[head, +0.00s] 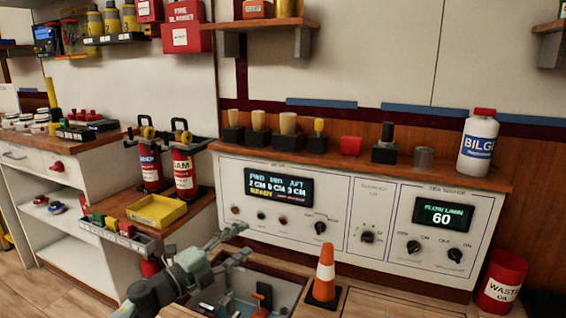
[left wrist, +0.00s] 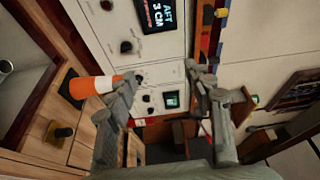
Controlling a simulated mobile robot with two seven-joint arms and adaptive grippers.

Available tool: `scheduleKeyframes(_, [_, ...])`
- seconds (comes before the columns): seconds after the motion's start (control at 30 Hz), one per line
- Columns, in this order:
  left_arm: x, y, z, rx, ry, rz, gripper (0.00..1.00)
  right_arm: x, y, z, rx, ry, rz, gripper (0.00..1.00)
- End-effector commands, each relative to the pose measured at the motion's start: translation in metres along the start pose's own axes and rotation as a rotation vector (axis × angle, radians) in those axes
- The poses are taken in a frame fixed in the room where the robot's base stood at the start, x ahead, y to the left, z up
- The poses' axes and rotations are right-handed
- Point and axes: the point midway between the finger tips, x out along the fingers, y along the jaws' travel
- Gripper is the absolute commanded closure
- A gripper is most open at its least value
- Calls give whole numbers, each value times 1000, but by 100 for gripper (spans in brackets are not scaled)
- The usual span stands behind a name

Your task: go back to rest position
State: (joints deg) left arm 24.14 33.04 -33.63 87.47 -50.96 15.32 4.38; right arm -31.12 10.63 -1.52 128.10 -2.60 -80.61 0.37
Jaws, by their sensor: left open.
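My left gripper (head: 240,243) comes in from the lower left in the head view, its grey fingers spread apart and empty. It is in front of the white control panel (head: 345,215), to the left of an orange and white cone (head: 325,268). In the left wrist view the two fingers of my left gripper (left wrist: 165,95) are wide apart with nothing between them. The cone (left wrist: 103,85) shows beyond the left finger, and I cannot tell whether they touch. My right gripper is in neither view.
An open recess (head: 280,290) lies below the gripper. A yellow tray (head: 156,211) and red extinguishers (head: 185,170) stand left. A white bilge bottle (head: 478,145) and several handles stand on the wooden shelf (head: 440,172). A red waste bin (head: 500,280) stands right.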

Motion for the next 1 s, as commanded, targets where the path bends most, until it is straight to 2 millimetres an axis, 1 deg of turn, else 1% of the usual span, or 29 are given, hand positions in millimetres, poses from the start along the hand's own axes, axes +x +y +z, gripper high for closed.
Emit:
scheduleKeyframes(0.03, [-5,7,-2,-79,-59,-20,48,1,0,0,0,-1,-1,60])
scheduleKeyframes(0.17, [-26,21,16,-266,-248,-62,48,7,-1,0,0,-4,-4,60])
scheduleKeyframes(0.27, [-54,45,30,-430,-419,-68,48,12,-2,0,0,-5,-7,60])
scheduleKeyframes(0.37, [-91,80,40,-599,-601,-48,48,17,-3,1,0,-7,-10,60])
scheduleKeyframes(0.47, [-139,123,42,-774,-794,1,48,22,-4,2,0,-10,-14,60])
scheduleKeyframes(0.5, [-161,142,38,-846,-874,29,48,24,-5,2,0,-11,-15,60])
scheduleKeyframes(0.57, [-196,171,30,-950,-993,81,48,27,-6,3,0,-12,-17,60])
scheduleKeyframes(0.6, [-219,189,21,-1014,-1068,119,48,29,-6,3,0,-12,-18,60])
scheduleKeyframes(0.67, [-253,214,4,-1106,-1174,181,48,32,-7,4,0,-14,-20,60])
scheduleKeyframes(0.7, [-275,229,-8,-1163,-1240,225,48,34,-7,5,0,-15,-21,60])
scheduleKeyframes(0.77, [-306,248,-29,-1240,-1329,291,48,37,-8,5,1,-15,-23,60])
scheduleKeyframes(0.8, [-325,258,-43,-1285,-1381,332,48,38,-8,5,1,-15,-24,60])
scheduleKeyframes(0.83, [-338,264,-53,-1315,-1415,363,48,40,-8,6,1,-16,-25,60])
scheduleKeyframes(0.9, [-362,274,-74,-1373,-1482,424,48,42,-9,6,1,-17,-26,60])
scheduleKeyframes(1.0, [-386,283,-96,-1426,-1545,487,48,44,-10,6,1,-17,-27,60])
